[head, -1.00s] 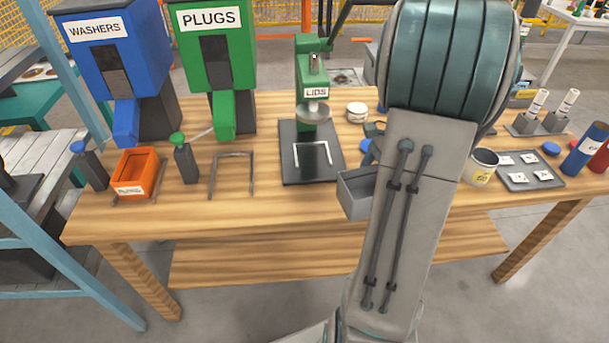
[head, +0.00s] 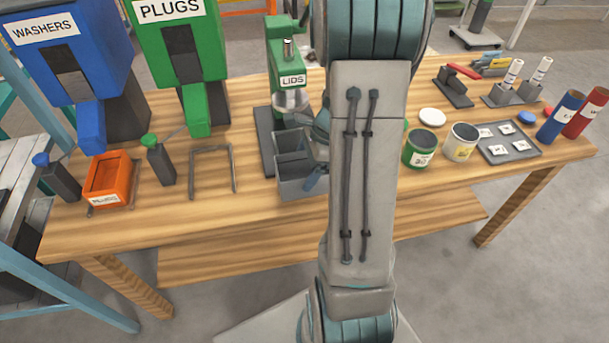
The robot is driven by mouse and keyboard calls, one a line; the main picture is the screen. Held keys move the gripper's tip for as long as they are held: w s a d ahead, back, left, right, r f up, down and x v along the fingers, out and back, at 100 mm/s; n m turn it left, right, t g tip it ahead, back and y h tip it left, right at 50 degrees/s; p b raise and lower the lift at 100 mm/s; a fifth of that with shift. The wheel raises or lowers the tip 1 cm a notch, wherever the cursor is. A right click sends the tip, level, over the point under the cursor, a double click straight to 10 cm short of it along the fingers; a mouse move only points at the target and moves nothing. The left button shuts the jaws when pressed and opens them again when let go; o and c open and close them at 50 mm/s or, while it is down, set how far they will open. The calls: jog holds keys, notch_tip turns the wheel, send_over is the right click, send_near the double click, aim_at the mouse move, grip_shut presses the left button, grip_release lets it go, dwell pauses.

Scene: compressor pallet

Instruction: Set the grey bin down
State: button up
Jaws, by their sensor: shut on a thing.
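The grey bin (head: 296,187) is an open box with a divider inside, at the middle of the bench in front of the lids press. My gripper (head: 316,178) is shut on its right side, mostly hidden behind my forearm; only a bluish part shows at the bin's right wall. The bin looks about level. It overlaps the right part of the press's dark base plate in the picture. I cannot tell whether its underside touches the bench or hangs just above it.
The green lids press (head: 286,60) stands behind the bin. A grey wire frame (head: 212,150) and an orange bin (head: 108,180) are to the left. A green can (head: 420,150), a white tub (head: 461,142) and a grey tray (head: 508,156) are to the right. Bare wood lies in front.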

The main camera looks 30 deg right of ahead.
aim_at(305, 176)
jog(key=shift+f, duration=2.05)
jog(key=shift+f, duration=0.1)
jog(key=o, duration=0.9)
jog(key=v, duration=1.1)
jog(key=s+a+r+n+h, duration=0.1)
jog(key=s+a+r+n, duration=0.2)
jog(key=a+n, duration=0.2)
jog(key=s+a+r+n+t+h, duration=0.1)
jog(key=s+a+r+n, duration=0.2)
jog(key=n, duration=0.6)
jog(key=s+a+r+n+h, duration=0.2)
jog(key=s+a+r+n, duration=0.1)
jog(key=s+a+n, duration=0.2)
jog(key=shift+s+a+r+n+t, duration=0.2)
jog(key=shift+a+n+t, duration=0.2)
jog(key=shift+a+n, duration=0.95)
